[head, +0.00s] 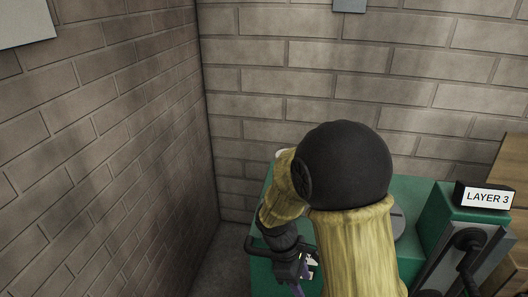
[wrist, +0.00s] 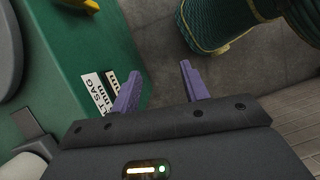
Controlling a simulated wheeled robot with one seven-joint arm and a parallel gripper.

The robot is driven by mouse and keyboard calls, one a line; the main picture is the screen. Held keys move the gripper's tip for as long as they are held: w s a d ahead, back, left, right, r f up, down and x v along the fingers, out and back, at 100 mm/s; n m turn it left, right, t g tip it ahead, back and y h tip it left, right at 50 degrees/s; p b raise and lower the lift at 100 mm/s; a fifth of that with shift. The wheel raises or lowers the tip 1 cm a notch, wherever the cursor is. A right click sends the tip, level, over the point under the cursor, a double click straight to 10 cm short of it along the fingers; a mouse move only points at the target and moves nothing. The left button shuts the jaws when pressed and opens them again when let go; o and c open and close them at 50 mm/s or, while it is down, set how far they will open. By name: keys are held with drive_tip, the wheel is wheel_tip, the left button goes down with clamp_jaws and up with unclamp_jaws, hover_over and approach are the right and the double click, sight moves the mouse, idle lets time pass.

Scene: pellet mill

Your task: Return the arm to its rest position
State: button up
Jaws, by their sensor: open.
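My gripper (wrist: 160,70) shows in the wrist view with its two purple fingers spread apart and nothing between them. Grey floor shows beyond the fingertips. In the head view my gripper (head: 300,284) is low in the picture, by the left side of a green cabinet (head: 432,218), partly hidden by my arm. My arm (head: 345,180) is bent, with its dark round joint high and its yellow-covered links pointing down.
A "LAYER 3" sign (head: 487,197) stands at right. Brick walls (head: 100,130) close the left and back. The wrist view shows white labels (wrist: 98,92) on a green surface and a teal ribbed object (wrist: 215,25).

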drive_tip(key=s+d+r+m+t+y, duration=0.4)
drive_tip(key=d+r+m, duration=0.2)
drive_tip(key=m, duration=0.8)
wheel_tip(320, 180, up, 13)
drive_tip(key=p, duration=1.3)
drive_tip(key=shift+w+f+t, duration=0.2)
drive_tip(key=shift+t, duration=0.1)
drive_tip(key=shift+d, duration=0.1)
idle(0.3)
